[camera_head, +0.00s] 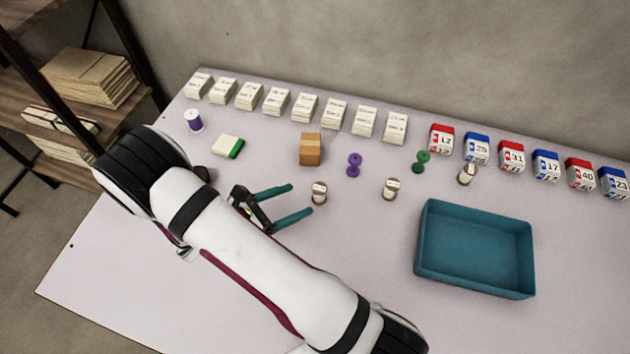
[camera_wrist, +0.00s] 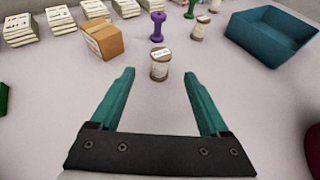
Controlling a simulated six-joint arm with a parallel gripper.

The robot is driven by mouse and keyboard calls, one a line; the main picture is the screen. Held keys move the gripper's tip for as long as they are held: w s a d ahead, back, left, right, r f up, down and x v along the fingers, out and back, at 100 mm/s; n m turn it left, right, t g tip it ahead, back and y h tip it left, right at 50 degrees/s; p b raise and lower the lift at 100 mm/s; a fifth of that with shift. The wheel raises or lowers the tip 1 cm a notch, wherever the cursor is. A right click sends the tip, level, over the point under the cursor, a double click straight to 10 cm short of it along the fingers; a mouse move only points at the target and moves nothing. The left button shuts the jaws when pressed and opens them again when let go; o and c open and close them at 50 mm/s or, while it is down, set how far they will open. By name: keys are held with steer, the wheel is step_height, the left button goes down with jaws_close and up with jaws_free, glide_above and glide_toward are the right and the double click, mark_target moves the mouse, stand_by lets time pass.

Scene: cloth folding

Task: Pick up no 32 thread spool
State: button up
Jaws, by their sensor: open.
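A small wooden spool with a pale body and white top label (camera_head: 319,193) stands upright on the table just beyond my fingertips. In the wrist view the same spool (camera_wrist: 160,66) is centred ahead of the gap between the fingers. Its label is too small to read, so I cannot tell its number. Similar spools (camera_head: 391,188) (camera_head: 467,174) stand further right, also unreadable. My gripper (camera_head: 302,200) is open with its teal fingers apart and nothing between them. It also shows in the wrist view (camera_wrist: 158,76).
A teal tray (camera_head: 475,290) stands empty at the right. A brown box (camera_head: 310,149), a purple dumbbell-shaped spool (camera_head: 354,165) and a green one (camera_head: 423,161) stand behind. Label stacks and numbered boxes (camera_head: 510,155) line the back edge. The table's front is clear.

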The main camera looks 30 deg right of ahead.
mark_target(328, 193)
steer(key=x, duration=1.1)
steer(key=shift+d+f, duration=0.1)
jaws_close()
